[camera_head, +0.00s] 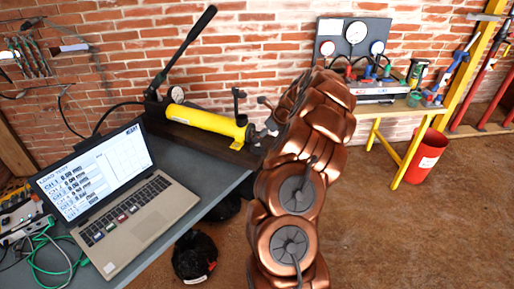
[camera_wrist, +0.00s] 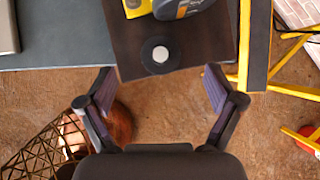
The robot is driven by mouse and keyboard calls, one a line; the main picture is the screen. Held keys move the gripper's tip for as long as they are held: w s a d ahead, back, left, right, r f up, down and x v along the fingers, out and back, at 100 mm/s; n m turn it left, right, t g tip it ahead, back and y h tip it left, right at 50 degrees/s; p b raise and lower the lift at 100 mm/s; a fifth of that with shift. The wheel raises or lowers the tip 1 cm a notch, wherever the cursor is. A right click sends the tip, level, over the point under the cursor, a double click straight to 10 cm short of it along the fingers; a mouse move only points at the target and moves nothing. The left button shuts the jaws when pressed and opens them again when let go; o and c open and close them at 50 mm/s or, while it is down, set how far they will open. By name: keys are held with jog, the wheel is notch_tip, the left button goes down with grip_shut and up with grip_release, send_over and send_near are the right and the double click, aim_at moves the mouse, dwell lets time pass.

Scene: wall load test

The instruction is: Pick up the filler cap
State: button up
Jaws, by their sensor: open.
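A round black cap-like piece with a pale grey centre (camera_wrist: 160,55), which looks like the filler cap, shows in the wrist view near the edge of a dark board (camera_wrist: 130,50). It is beside the end of the yellow hand pump (camera_wrist: 138,7). My gripper (camera_wrist: 160,82) is open and empty, its two fingers wide apart. The cap lies between them in the picture, a little beyond the fingertips, touching neither. In the head view my copper-coloured arm reaches to the end of the yellow pump (camera_head: 205,119); I cannot make out the cap there for certain.
The pump's long black lever (camera_head: 187,48) rises at the back. An open laptop (camera_head: 110,195) stands on the grey bench (camera_head: 190,160). A wire basket (camera_wrist: 40,150) is below my gripper's left side.

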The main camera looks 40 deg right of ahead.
aim_at(258, 145)
jog(key=shift+x, duration=1)
jog(key=shift+s+f+p+x, duration=0.15)
jog(key=shift+p+x, duration=0.2)
jog(key=shift+x, duration=0.45)
jog(key=shift+s+f+p+x, duration=0.1)
jog(key=shift+s+p+x, duration=0.2)
jog(key=shift+x, duration=0.5)
jog(key=shift+s+f+p+x, duration=0.1)
jog(key=shift+p+x, duration=0.3)
jog(key=shift+x, duration=0.4)
jog(key=shift+w+d+f, duration=0.1)
jog(key=shift+w+f, duration=0.25)
jog(key=shift+c, duration=0.3)
jog(key=c, duration=1.1)
jog(key=shift+o, duration=0.2)
jog(key=shift+r, duration=0.1)
